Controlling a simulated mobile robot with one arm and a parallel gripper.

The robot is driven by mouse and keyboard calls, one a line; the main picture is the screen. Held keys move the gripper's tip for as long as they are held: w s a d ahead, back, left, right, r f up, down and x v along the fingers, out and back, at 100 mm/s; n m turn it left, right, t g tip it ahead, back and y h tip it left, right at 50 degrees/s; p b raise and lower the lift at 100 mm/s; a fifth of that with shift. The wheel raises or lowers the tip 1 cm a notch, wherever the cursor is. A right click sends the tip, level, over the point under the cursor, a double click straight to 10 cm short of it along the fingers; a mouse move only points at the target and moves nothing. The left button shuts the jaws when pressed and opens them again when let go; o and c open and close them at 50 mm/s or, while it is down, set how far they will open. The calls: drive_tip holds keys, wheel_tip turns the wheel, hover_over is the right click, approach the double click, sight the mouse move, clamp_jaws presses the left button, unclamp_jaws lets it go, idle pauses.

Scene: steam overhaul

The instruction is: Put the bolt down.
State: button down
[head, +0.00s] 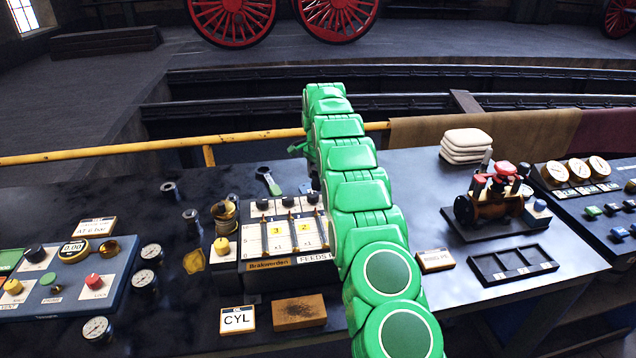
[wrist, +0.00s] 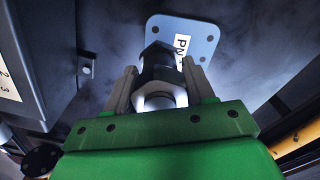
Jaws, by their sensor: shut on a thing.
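In the wrist view my gripper (wrist: 157,82) has its two fingers closed on the bolt (wrist: 158,68), a dark metal piece with a hex-shaped end and a shiny lower part. Beyond the bolt is a blue-grey plate (wrist: 205,42) with holes near its corners and a white label starting "PN". The bolt overlaps the plate in this view; I cannot tell whether they touch. In the head view my green arm reaches over the bench to its far side, and the gripper and bolt are hidden behind it.
The dark bench (head: 130,195) carries a gauge box (head: 285,240), a green-handled tool (head: 268,181), a blue control panel (head: 75,280) and small dark cylindrical parts (head: 191,215). Right of my arm are a small engine model (head: 490,203) and an empty black tray (head: 512,265). A yellow rail (head: 110,150) runs behind.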

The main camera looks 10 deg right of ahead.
sight(318, 182)
drive_tip(key=shift+f, duration=1.45)
drive_tip(key=shift+f, duration=0.1)
drive_tip(key=shift+c, duration=2)
unclamp_jaws()
